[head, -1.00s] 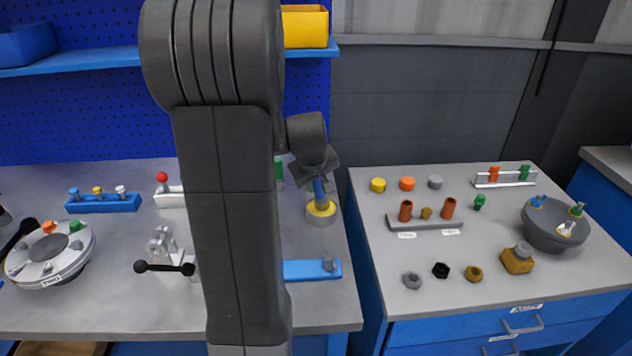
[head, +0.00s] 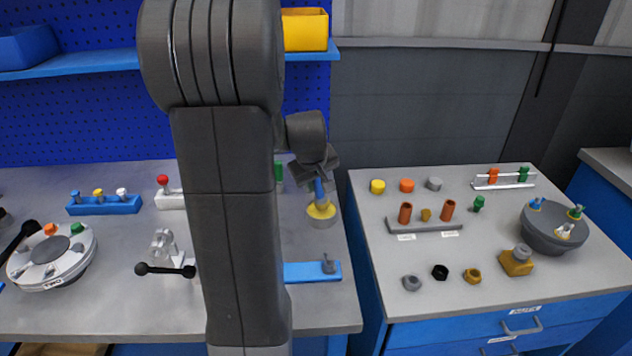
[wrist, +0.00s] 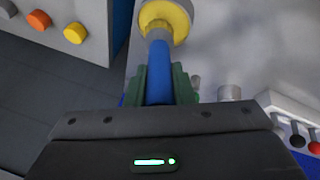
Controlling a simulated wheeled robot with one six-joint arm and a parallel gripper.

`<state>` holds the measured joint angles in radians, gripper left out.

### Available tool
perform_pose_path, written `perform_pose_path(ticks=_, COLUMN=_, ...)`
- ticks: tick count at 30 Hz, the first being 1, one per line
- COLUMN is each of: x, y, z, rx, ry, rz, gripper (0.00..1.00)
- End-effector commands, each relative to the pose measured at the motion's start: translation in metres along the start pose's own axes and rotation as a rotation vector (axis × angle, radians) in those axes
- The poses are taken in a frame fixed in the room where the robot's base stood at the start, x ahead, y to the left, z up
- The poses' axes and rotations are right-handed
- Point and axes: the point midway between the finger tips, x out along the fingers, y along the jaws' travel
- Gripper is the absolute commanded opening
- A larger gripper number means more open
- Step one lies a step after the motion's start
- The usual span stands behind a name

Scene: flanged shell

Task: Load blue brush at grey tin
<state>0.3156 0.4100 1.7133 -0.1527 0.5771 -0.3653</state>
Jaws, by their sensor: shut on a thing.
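My gripper (head: 317,172) is shut on the upright blue brush (head: 319,190) on the left bench. In the wrist view, the green fingers (wrist: 160,84) close on both sides of the blue brush handle (wrist: 158,68). Its far end meets a round holder with a yellow rim (wrist: 172,14). This yellow-topped, grey-sided holder (head: 321,221) stands on the bench below my gripper. I cannot tell whether the brush is still inside it. The grey tin (head: 435,184) stands on the right bench, in a row with a yellow tin (head: 377,186) and an orange tin (head: 407,185).
A gap separates the left bench from the right bench (head: 350,180). A blue block (head: 306,272) lies in front of the holder. My arm hides the left bench's middle.

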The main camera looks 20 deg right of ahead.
Motion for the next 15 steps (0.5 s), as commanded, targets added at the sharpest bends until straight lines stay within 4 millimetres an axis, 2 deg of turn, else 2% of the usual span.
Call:
perform_pose_path(ticks=1, x=-0.008, y=0.003, z=-0.003, rx=0.0, ry=0.002, rz=0.001, gripper=0.0)
perform_pose_path(ticks=15, x=-0.042, y=0.013, z=-0.017, rx=0.0, ry=0.003, rz=0.002, gripper=0.0)
